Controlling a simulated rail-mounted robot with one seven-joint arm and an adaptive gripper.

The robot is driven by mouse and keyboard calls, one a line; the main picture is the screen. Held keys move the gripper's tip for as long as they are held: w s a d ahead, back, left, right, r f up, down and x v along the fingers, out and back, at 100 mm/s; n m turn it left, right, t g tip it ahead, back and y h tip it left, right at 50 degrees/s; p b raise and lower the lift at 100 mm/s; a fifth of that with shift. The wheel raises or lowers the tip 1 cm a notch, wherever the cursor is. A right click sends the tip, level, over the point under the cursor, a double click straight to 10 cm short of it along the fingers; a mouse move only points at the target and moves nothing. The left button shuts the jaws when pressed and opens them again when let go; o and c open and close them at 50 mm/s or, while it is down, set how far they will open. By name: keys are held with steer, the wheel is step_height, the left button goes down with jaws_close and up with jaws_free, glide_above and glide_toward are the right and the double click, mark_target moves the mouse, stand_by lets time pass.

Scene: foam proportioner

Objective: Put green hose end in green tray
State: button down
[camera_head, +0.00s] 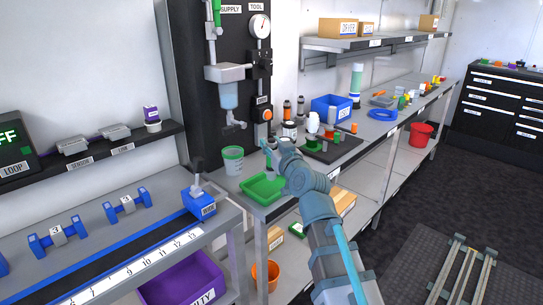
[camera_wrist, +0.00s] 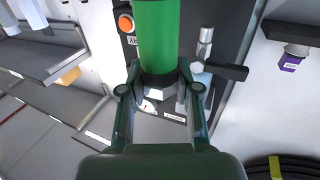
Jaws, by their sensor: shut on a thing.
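My gripper (camera_wrist: 160,90) is shut on a green cylinder, the green hose end (camera_wrist: 158,38), whose darker end sits between the two fingers in the wrist view. In the head view my gripper (camera_head: 269,148) is above the workbench, above and slightly right of the green tray (camera_head: 250,193). The hose end is mostly hidden there by the gripper and arm. The green tray lies on the bench's front corner, and its visible inside looks empty. A separate green hose piece (camera_head: 217,8) hangs at the top of the dark panel by the supply label.
A green-banded cup (camera_head: 233,160) stands just behind and left of the tray. A dark tray of fittings (camera_head: 333,146) and a blue bin (camera_head: 330,106) stand to the right. The dark panel with gauge (camera_head: 260,27) rises behind. A blue clamp (camera_head: 199,203) is at left.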

steer(key=shift+w+f+b, duration=0.1)
steer(key=shift+f+b, duration=0.2)
steer(key=shift+f, duration=1.35)
steer(key=shift+f+b, duration=0.2)
steer(key=shift+b, duration=0.1)
steer(key=c, duration=0.8)
jaws_free()
steer(key=shift+r, duration=0.1)
steer(key=shift+r+p, duration=0.25)
steer(key=shift+p, duration=0.2)
steer(key=b+v, duration=1.1)
steer(key=v, duration=0.1)
steer(key=shift+f, duration=0.15)
